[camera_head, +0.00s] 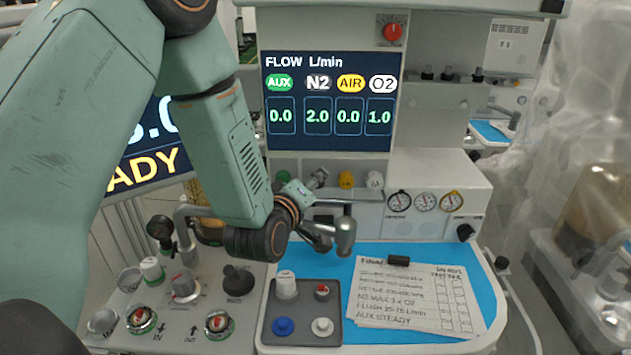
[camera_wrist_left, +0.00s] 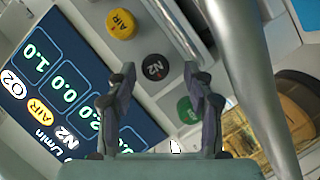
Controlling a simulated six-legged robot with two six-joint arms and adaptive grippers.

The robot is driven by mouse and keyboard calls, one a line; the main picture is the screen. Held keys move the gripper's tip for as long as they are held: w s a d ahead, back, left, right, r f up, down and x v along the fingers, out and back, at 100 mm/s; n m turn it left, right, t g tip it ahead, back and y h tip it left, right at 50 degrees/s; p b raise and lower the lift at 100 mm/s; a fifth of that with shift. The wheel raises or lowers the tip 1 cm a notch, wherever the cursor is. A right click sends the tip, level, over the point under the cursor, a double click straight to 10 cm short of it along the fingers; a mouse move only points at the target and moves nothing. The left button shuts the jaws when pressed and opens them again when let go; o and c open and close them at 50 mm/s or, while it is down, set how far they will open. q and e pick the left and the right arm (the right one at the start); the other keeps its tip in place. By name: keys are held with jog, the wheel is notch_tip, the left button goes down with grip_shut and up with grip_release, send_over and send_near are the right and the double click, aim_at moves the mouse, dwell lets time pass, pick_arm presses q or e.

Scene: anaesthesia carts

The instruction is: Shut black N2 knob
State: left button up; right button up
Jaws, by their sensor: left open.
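The black N2 knob (camera_wrist_left: 157,67) shows in the left wrist view, between the yellow AIR knob (camera_wrist_left: 121,24) and the green knob (camera_wrist_left: 187,110). My left gripper (camera_wrist_left: 164,74) is open and empty, its two fingers pointing towards the N2 knob, with the knob framed between the fingertips. I cannot tell whether a finger touches it. In the head view my left gripper (camera_head: 312,186) is at the knob row and hides most of the N2 knob. The flow screen (camera_head: 333,100) reads N2 2.0, AUX 0.0, AIR 0.0, O2 1.0. My right gripper is out of view.
A silver pipe (camera_wrist_left: 250,80) runs close to the gripper in the left wrist view. The white O2 knob (camera_head: 375,180) and round gauges (camera_head: 425,201) are to the right. A grey tray (camera_head: 303,335) with knobs and paper sheets (camera_head: 415,295) lie on the blue worktop (camera_head: 480,285).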

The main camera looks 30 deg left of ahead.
pick_arm(q)
jog(key=shift+w+d, duration=0.2)
jog(key=shift+w, duration=0.4)
jog(key=shift+w+d, duration=0.2)
jog(key=shift+w, duration=0.35)
jog(key=shift+w+a+f, duration=0.3)
jog(key=shift+a, duration=0.2)
jog(key=shift+s+d+r, duration=0.1)
jog(key=shift+d+r, duration=0.1)
jog(key=shift+d, duration=0.2)
jog(key=c, duration=0.4)
jog(key=shift+a, duration=0.25)
jog(key=c, duration=0.4)
jog(key=shift+d, duration=0.1)
grip_shut()
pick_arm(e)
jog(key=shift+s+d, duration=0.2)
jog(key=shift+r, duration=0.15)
